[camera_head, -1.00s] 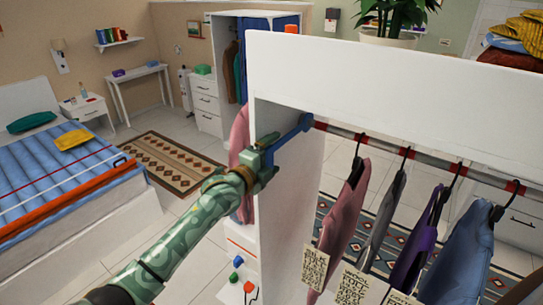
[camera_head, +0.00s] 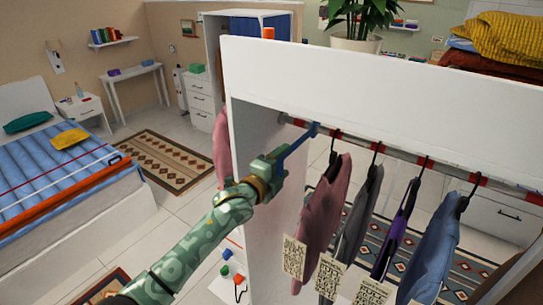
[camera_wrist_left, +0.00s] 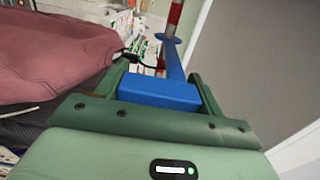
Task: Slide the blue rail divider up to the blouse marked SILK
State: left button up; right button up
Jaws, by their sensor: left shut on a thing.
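The blue divider (camera_head: 298,143) hangs on the red-and-white rail (camera_head: 400,153), with a short stretch of rail to its left. My left gripper (camera_head: 276,168) is shut on its lower end. In the left wrist view the divider's block (camera_wrist_left: 160,93) sits between the fingers and its ring (camera_wrist_left: 168,38) is around the rail. The pink blouse (camera_head: 324,205) hangs first to the right of the divider, with a small gap at the rail. Its tag (camera_head: 293,256) is too small to read surely. The blouse also shows in the left wrist view (camera_wrist_left: 60,60). My right gripper is out of view.
To the right hang a grey garment (camera_head: 357,220), a purple one (camera_head: 396,235) and a blue one (camera_head: 435,245), with more tags below. The wardrobe's white side wall (camera_head: 260,190) stands left of the divider, and its top board (camera_head: 380,95) runs above the rail.

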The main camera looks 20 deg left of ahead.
pick_arm(q)
jog(key=s+d, duration=0.2)
jog(key=d, duration=0.4)
jog(key=shift+p, duration=0.45)
jog(key=o, duration=1.4)
jog(key=shift+a, duration=0.15)
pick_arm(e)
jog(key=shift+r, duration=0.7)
pick_arm(q)
jog(key=b+v, duration=0.1)
jog(key=v, duration=1.5)
jog(key=shift+s+b, duration=0.15)
jog(key=shift+b, duration=0.25)
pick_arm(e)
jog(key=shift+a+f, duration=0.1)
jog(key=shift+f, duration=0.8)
